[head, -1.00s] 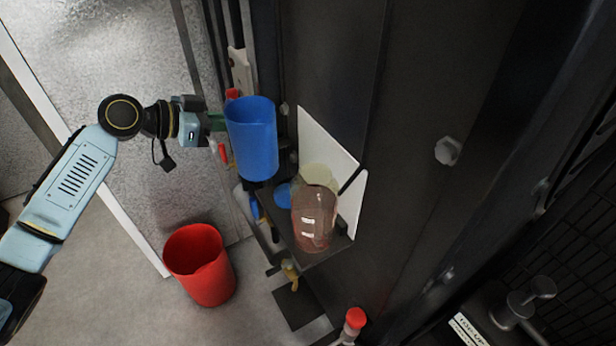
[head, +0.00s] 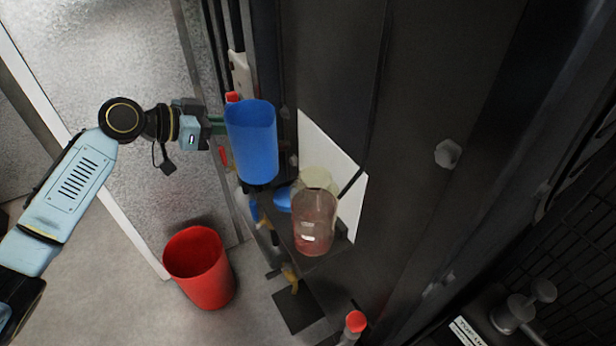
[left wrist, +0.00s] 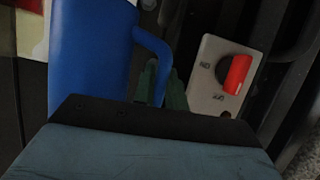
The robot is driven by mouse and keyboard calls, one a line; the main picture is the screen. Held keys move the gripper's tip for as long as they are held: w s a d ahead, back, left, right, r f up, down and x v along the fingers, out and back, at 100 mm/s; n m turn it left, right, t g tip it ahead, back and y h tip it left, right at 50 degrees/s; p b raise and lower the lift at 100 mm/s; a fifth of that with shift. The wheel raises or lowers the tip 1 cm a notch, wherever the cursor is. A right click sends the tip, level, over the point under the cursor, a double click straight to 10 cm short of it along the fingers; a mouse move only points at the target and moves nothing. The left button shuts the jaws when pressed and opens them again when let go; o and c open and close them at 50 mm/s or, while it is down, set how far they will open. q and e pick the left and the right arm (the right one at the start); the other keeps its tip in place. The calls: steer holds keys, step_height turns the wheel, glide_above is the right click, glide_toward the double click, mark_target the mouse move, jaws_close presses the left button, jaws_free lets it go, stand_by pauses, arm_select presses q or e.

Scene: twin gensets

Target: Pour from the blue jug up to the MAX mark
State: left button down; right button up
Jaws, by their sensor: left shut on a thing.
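The blue jug (head: 252,146) is held up beside the dark cabinet in the head view and looks close to upright. My left gripper (head: 219,125) is shut on the jug's handle, on the jug's left side. In the left wrist view the jug (left wrist: 88,55) fills the upper left, and the green fingers of the gripper (left wrist: 160,84) close around its handle. A clear bottle with pinkish liquid (head: 314,222) and a pale yellowish top stands on a small shelf, below and right of the jug. I cannot make out the MAX mark. My right gripper is not in view.
A red bucket (head: 199,268) stands on the floor at lower left. A white board (head: 330,150) stands behind the bottle. A red switch on a pale plate (left wrist: 236,75) is right of the gripper in the wrist view. A red-capped fitting (head: 355,322) is at the bottom.

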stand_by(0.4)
arm_select(q)
steer(key=shift+r+p, duration=1.95)
steer(key=shift+r, duration=1.2)
steer(key=shift+f, duration=0.15)
